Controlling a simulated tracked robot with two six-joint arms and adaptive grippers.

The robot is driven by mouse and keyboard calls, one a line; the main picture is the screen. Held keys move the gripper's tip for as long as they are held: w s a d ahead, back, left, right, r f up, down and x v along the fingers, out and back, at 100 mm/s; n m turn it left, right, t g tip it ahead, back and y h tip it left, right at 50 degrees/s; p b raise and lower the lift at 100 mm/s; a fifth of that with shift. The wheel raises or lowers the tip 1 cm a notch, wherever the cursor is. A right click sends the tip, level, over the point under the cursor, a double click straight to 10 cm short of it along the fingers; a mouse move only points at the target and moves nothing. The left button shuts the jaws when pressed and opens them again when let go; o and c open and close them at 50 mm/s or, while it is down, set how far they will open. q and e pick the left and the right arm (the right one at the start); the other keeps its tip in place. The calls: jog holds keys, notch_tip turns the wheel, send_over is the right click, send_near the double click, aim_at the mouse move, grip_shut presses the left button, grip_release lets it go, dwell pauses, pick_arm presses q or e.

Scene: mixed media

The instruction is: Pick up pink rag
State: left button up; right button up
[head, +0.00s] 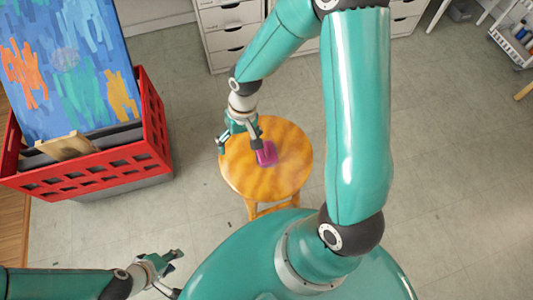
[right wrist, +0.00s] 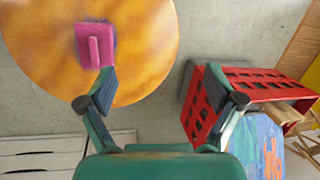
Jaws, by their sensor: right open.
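The pink rag (head: 266,154) lies on the seat of a round wooden stool (head: 290,178), right of the middle of my right gripper (head: 238,143). In the right wrist view the rag (right wrist: 95,45) looks like a small folded square with a raised strip. My right gripper (right wrist: 160,82) is open and empty there. The tip of its left finger is close to the rag's lower edge; I cannot tell if they touch. My left gripper (head: 174,273) is low at the left, fingers apart, with nothing seen in it.
A red crate (head: 95,172) stands on the floor left of the stool, with a blue painting (head: 65,70) in it. White drawers (head: 228,35) stand behind. A white rack (head: 510,45) is at the far right. The floor around the stool is clear.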

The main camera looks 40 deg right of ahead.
notch_tip(320, 180, up, 4)
jog(key=m+h+b, duration=0.2)
jog(key=b, duration=0.2)
send_over(266, 149)
jog(key=w, duration=0.2)
jog(key=shift+g, duration=0.4)
jog(key=f+b, duration=0.1)
jog(key=f, duration=0.2)
jog(key=s+f+b, duration=0.1)
jog(key=f, duration=0.3)
jog(key=s+f+b, duration=0.1)
jog(key=f, duration=0.3)
jog(key=shift+d+f, duration=0.1)
jog(key=shift+f, duration=0.05)
notch_tip(266, 149, down, 5)
jog(key=shift+f+b, duration=0.1)
jog(key=shift+b, duration=0.65)
pick_arm(q)
notch_tip(266, 149, down, 10)
jog(key=shift+f, duration=0.2)
pick_arm(e)
jog(key=c, duration=1)
pick_arm(q)
jog(key=shift+s, duration=0.1)
pick_arm(e)
jog(key=shift+c, duration=0.2)
